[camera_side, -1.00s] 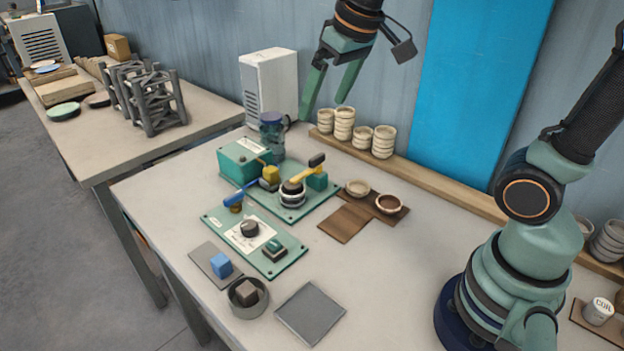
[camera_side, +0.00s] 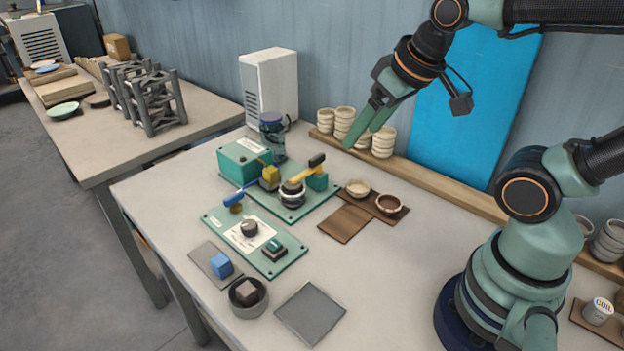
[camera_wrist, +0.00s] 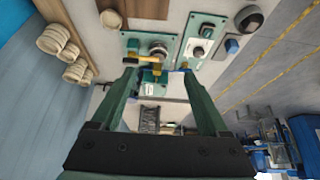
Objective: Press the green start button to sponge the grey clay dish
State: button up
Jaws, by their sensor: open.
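The green start button (camera_side: 274,245) is on a dark square housing at the right of the front green panel (camera_side: 240,257). It also shows small in the wrist view (camera_wrist: 207,31). A dark knob (camera_side: 249,228) is beside it. A round grey piece (camera_side: 292,192), perhaps the clay dish, sits on the rear green machine plate under a yellow arm (camera_side: 304,173). My gripper (camera_side: 364,137) is high above the table, behind and to the right of the panels, apart from everything. Its fingers (camera_wrist: 160,80) are spread and empty in the wrist view.
Two bowls (camera_side: 358,188) (camera_side: 390,204) rest on brown boards right of the machine. Cream cup stacks (camera_side: 383,142) line the wooden ledge. A blue cube (camera_side: 221,264), a round dark bowl (camera_side: 248,297) and a grey square plate (camera_side: 310,313) lie in front.

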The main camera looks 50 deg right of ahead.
grip_shut()
dwell(1.4)
